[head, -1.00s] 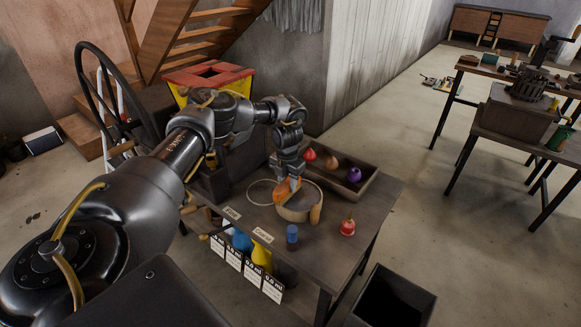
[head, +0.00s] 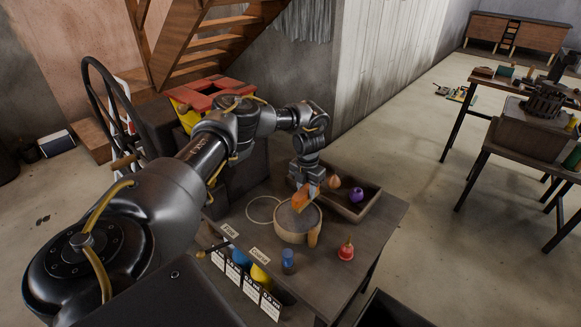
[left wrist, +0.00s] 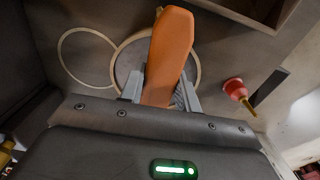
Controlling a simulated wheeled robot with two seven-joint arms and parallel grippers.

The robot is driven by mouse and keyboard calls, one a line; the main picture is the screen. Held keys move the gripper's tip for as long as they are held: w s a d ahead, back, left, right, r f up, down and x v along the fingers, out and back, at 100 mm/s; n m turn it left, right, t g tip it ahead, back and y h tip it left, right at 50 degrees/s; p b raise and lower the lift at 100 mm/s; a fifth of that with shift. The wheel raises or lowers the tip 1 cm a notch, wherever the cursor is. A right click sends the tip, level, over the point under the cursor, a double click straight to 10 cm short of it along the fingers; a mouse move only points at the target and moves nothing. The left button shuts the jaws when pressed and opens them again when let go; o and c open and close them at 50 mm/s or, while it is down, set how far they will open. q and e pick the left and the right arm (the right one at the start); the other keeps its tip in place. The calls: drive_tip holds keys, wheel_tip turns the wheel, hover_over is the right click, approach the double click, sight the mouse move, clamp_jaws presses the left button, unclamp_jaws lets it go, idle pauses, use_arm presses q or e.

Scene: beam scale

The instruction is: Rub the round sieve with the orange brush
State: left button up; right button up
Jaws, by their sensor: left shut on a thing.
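The round sieve (head: 291,233) is a pale wooden ring with a grey mesh, standing on the small dark table. Its rim also shows in the left wrist view (left wrist: 118,62), partly hidden behind the brush. My left gripper (head: 305,190) is shut on the orange brush (head: 299,201) over the sieve's far edge. In the left wrist view the brush (left wrist: 172,50) sits between the two fingers, with grey bristles low beside the right finger. I cannot tell whether the bristles touch the mesh. My right gripper is not in view.
A thin ring (head: 264,210) lies left of the sieve. A wooden tray (head: 367,211) at the back right holds an orange and a purple item. A red item (head: 346,252) and a blue one (head: 288,262) stand near the table's front. Labels (head: 259,255) lie along the left edge.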

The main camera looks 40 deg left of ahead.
use_arm(q)
drive_tip(key=shift+s+r+p, duration=0.15)
drive_tip(key=shift+r+p, duration=0.2)
drive_tip(key=shift+r, duration=0.25)
drive_tip(key=shift+s+r+p, duration=0.15)
drive_tip(key=shift+r+p, duration=0.15)
drive_tip(key=shift+r, duration=0.25)
drive_tip(key=shift+r+p, duration=0.35)
drive_tip(key=shift+p, duration=0.05)
drive_tip(key=shift+w+r+p, duration=0.2)
drive_tip(key=shift+r+p, duration=0.4)
drive_tip(key=shift+p, duration=0.05)
drive_tip(key=shift+s+r+p, duration=0.15)
drive_tip(key=shift+r+p, duration=0.45)
drive_tip(key=shift+r, duration=0.2)
drive_tip(key=shift+f, duration=0.15)
